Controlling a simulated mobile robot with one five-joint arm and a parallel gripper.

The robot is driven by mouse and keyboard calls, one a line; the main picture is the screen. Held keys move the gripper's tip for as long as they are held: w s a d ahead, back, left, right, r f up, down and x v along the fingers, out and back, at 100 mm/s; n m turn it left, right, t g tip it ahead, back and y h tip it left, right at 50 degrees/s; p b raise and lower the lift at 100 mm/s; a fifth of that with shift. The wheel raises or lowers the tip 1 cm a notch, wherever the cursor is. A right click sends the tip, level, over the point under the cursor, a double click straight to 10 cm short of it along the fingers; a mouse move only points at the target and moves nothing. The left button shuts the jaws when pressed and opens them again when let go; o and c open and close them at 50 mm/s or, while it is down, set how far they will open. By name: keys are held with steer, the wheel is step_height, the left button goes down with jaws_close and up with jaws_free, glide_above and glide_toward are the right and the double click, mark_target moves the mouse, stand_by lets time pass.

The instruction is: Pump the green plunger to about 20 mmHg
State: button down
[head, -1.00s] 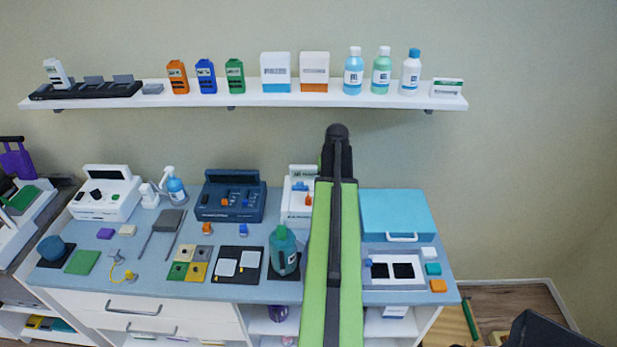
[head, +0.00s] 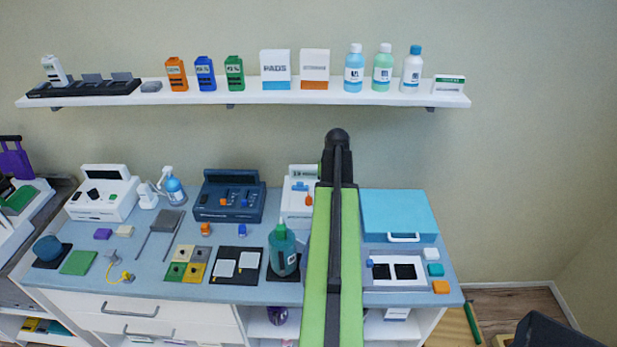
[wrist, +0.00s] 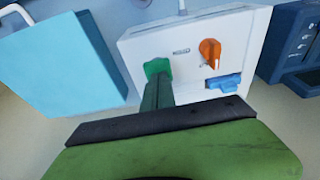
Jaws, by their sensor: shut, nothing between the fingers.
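The white pump unit (wrist: 190,50) fills the upper middle of the wrist view, with an orange knob (wrist: 210,52) and a blue piece (wrist: 223,83) on its face. The green plunger (wrist: 157,67) shows at the unit's left part in that view. My gripper (wrist: 158,88) is shut and empty, its dark fingers pointing at the plunger; the tips overlap it in the picture, and I cannot tell if they touch. In the head view the white unit (head: 297,205) is partly hidden behind my arm, which also hides the plunger. I cannot read a pressure value.
A teal case (head: 398,213) stands right of the unit, and a dark blue device (head: 230,200) stands left of it. A green bottle (head: 283,255) stands in front, left of my arm. A wall shelf (head: 250,97) with bottles and boxes runs above the counter.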

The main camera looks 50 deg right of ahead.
steer(key=shift+f, duration=0.3)
steer(key=shift+r, duration=0.1)
steer(key=p+v, duration=0.4)
steer(key=shift+w+d+r, duration=0.15)
steer(key=shift+w+d, duration=0.1)
steer(key=shift+d, duration=0.1)
stand_by(0.3)
steer(key=p+v, duration=0.5)
steer(key=shift+w+d, duration=0.3)
steer(key=shift+d, duration=0.15)
